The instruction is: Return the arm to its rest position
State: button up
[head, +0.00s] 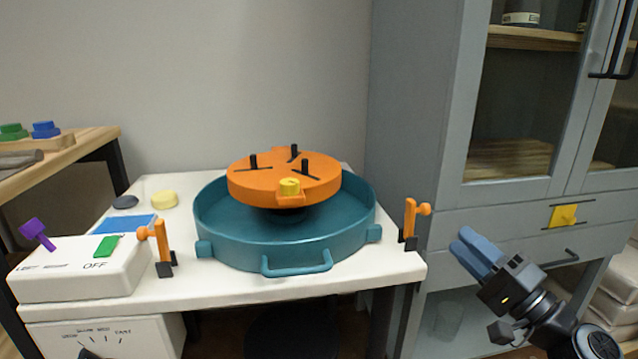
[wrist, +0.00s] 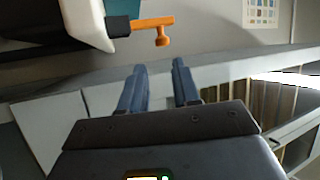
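My gripper (head: 463,242) is at the lower right of the head view, with its blue fingers pointing up and left. In the wrist view the two fingers (wrist: 159,67) stand apart with nothing between them, so it is open and empty. It is right of the white table (head: 408,268), in front of the grey cabinet (head: 412,120), and touches nothing that I can see. My arm comes in from the lower right corner.
The orange clamp (head: 411,220) on the table's right corner is nearest my gripper. The teal basin (head: 230,246) holds an orange wheel head (head: 320,165). A white switch box (head: 75,275) is at left. The cabinet's drawer handle (head: 560,259) is close to my arm.

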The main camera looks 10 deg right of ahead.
jog(key=s+a+f+g+h, duration=0.25)
jog(key=s+f, duration=0.35)
jog(key=f, duration=0.3)
jog(key=s+a+f+g+h, duration=0.2)
jog(key=s+f+h, duration=0.2)
jog(key=s+f, duration=0.35)
jog(key=s+a+f+n+g+h, duration=0.1)
jog(key=s+a+n+h, duration=0.1)
jog(key=s, duration=0.7)
jog(key=s+a+f+n+g+h, duration=0.1)
jog(key=s+f+n, duration=0.15)
jog(key=s, duration=0.65)
jog(key=s+a+r+n+t, duration=0.1)
jog(key=s+a+r+n, duration=0.15)
jog(key=s+r, duration=0.3)
jog(key=s+a+r+n, duration=0.2)
jog(key=s+r+n, duration=0.2)
jog(key=s+r, duration=0.15)
notch_tip(320, 180, up, 24)
jog(key=p, duration=2.4)
jog(key=shift+s+d+r+y+p, duration=0.15)
jog(key=shift+s+r+y+p, duration=0.1)
jog(key=shift+y+p, duration=0.15)
